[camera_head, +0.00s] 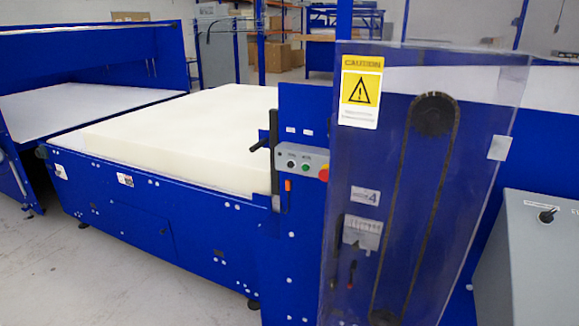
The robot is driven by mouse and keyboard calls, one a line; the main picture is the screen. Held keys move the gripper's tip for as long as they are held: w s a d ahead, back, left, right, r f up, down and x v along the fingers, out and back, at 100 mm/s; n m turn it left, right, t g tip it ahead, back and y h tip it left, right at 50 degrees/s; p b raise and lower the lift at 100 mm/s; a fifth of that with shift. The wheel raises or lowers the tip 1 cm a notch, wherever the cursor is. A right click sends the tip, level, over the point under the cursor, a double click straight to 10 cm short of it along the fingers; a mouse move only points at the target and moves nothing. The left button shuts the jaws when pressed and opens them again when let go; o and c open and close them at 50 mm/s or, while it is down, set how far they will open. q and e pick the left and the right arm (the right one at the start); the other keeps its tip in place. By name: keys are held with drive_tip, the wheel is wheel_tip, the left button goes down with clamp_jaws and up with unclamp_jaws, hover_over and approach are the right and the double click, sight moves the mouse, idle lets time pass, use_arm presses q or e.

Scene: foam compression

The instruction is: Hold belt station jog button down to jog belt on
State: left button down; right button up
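The belt station's grey control box (302,163) is mounted on the blue machine frame, near the middle of the head view. Which of these is the jog button I cannot tell. A white foam block (185,130) lies on the belt bed to the left of the box. Neither of my grippers shows in this view.
A clear guard with a yellow caution sign (361,88) covers a belt drive (433,115) right of the box. A black handle (258,145) sticks out left of it. A grey cabinet (530,260) stands at right. Bare floor (110,285) lies at lower left.

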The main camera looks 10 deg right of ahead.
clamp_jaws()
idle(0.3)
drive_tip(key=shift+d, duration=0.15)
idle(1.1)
